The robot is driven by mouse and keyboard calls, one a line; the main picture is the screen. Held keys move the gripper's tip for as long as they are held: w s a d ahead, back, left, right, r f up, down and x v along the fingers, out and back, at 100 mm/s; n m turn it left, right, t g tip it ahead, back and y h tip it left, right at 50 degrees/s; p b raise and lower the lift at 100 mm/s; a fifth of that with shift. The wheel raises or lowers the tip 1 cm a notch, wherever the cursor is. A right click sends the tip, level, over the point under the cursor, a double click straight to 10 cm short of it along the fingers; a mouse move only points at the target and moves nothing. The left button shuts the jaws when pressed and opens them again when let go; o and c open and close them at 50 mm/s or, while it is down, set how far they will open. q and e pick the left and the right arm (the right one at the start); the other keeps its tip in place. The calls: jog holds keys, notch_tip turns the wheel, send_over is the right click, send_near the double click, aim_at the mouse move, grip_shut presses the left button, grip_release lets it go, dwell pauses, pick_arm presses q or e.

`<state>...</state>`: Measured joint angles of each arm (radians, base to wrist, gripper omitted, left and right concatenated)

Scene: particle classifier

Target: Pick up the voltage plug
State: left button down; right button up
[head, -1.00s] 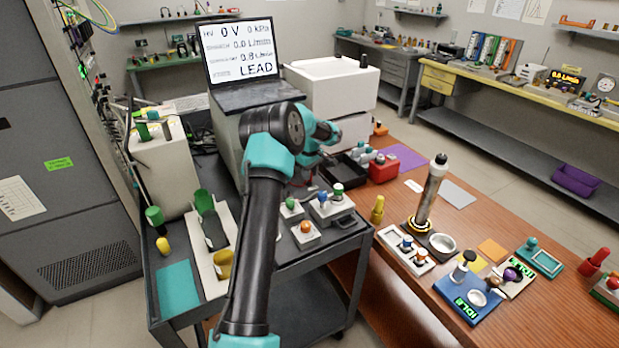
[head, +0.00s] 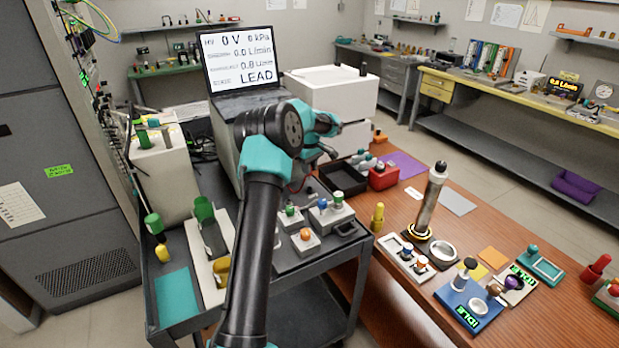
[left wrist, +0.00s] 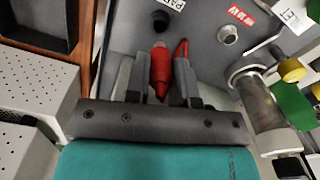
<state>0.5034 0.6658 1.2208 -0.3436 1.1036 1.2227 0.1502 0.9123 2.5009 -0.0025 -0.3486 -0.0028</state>
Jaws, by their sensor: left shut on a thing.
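My left gripper (left wrist: 158,88) shows in the left wrist view with its two dark fingers around a red plug (left wrist: 160,70), shut on it. The plug points at a grey panel. A second slim red piece (left wrist: 181,50) shows beside it, close to the right finger; I cannot tell whether they are joined. In the head view my left arm reaches over the dark cart, its gripper (head: 326,152) by the grey box under the laptop, and the plug is hidden there. My right gripper is not in view.
A red-and-white label (left wrist: 241,15) and a round metal socket (left wrist: 227,34) are on the grey panel. A metal cylinder (left wrist: 262,103) stands close right of the gripper. A perforated light box (left wrist: 38,80) is at left. The laptop (head: 245,60) stands behind my arm.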

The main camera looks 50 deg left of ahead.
pick_arm(q)
notch_tip(320, 180, up, 12)
dwell(0.3)
dwell(0.4)
